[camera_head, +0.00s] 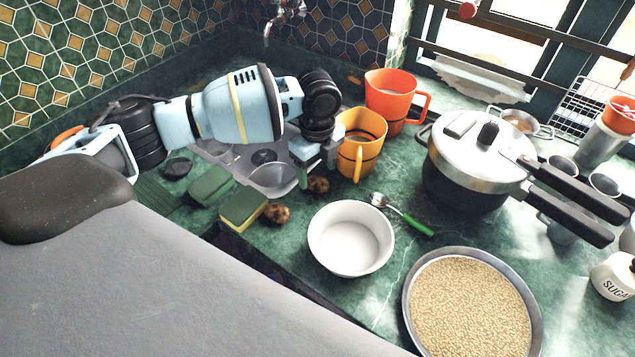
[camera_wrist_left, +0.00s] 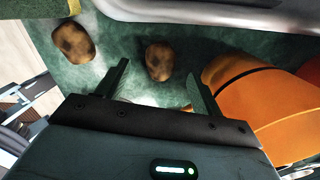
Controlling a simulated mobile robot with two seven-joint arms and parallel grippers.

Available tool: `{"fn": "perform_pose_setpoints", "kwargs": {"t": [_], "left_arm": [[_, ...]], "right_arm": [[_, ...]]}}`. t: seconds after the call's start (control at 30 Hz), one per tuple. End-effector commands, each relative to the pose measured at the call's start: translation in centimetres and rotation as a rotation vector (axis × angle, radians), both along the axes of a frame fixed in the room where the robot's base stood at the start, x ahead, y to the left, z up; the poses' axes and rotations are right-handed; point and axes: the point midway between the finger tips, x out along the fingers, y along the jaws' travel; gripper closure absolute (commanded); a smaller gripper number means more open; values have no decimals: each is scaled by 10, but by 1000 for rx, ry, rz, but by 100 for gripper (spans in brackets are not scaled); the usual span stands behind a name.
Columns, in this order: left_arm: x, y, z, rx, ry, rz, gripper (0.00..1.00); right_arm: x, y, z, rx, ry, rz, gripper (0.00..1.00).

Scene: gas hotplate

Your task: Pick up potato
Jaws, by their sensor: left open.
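Two brown potatoes lie on the green marble counter. One potato (camera_head: 318,184) is just below my left gripper (camera_head: 318,168) in the head view. In the left wrist view this potato (camera_wrist_left: 159,60) shows between and just beyond the two open fingertips (camera_wrist_left: 158,73). The other potato (camera_head: 276,213) lies next to a sponge, and in the left wrist view it (camera_wrist_left: 74,41) is outside the fingers to the left. My left gripper is open and holds nothing. Whether a finger touches the nearer potato cannot be told. My right gripper is not in view.
An orange-yellow mug (camera_head: 360,143) stands close to the right of my left gripper. A red mug (camera_head: 393,100), a white bowl (camera_head: 350,238), a green-handled spoon (camera_head: 408,218), a pressure cooker (camera_head: 466,170) and a grain tray (camera_head: 535,318) stand around. Sponges (camera_head: 243,208) lie left.

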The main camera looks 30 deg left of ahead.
Motion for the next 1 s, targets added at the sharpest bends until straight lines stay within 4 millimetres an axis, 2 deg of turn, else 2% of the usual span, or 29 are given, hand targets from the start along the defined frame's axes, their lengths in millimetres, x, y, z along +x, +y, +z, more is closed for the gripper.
{"fn": "perform_pose_setpoints", "kwargs": {"t": [0.2,0.53,0.9,1.0], "left_arm": [[-1,1,-29,0,3,0,33],[0,1,-34,-1,1,1,34],[0,1,-33,-1,1,1,82],[0,1,-33,-1,1,1,82]], "right_arm": [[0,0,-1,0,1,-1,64],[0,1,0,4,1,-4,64],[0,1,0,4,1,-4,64],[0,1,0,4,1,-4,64]]}}
